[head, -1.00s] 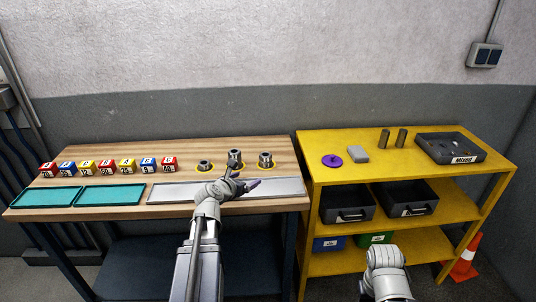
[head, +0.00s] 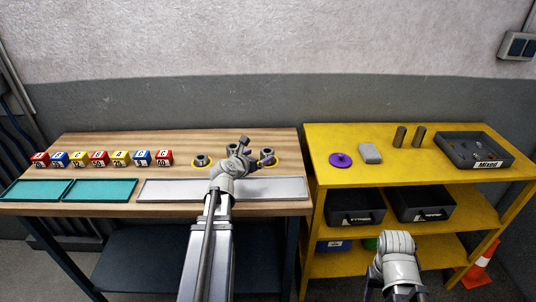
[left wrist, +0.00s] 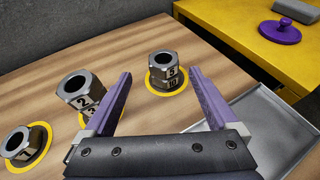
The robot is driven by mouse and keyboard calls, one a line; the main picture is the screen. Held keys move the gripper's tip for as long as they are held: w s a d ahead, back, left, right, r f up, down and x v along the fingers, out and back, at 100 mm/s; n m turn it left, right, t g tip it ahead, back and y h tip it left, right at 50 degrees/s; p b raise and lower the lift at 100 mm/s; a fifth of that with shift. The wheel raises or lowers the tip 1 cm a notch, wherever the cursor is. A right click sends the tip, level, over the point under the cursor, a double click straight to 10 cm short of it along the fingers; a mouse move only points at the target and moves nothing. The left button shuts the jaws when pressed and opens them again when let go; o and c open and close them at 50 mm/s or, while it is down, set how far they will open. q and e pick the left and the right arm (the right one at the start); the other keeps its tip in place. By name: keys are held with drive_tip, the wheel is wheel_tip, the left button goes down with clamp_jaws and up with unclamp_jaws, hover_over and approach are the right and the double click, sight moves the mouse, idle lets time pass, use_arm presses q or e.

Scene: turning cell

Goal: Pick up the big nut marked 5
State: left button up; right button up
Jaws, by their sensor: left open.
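The big nut marked 5 (left wrist: 167,63) is a grey metal nut lying on top of another nut marked 10 (left wrist: 168,82), on a yellow-ringed spot. In the left wrist view it shows between the two purple fingertips of my left gripper (left wrist: 161,74), which is open and empty. The fingers look short of it, with no contact visible. In the head view my left gripper (head: 256,160) partly covers this stack (head: 267,152). A middle stack with 2 on its upper nut (left wrist: 79,86) and a nut marked 1 (left wrist: 24,144) stand to the left.
A grey metal tray (head: 165,190) lies along the bench front, with two teal trays (head: 103,190) to its left. Several coloured number blocks (head: 99,158) stand in a row. The yellow shelf (head: 323,168) on the right holds a purple knobbed disc (head: 341,160) and a Mixed bin (head: 473,150).

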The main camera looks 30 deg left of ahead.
sight(266, 152)
use_arm(q)
drive_tip(key=shift+d+b+x, duration=0.15)
drive_tip(key=shift+b+x, duration=0.3)
drive_tip(key=shift+x, duration=1.1)
drive_tip(key=shift+d+b+x, duration=0.1)
drive_tip(key=shift+b+x, duration=0.35)
drive_tip(key=shift+x, duration=1.1)
drive_tip(key=shift+r, duration=0.2)
drive_tip(key=shift+c, duration=0.4)
clamp_jaws()
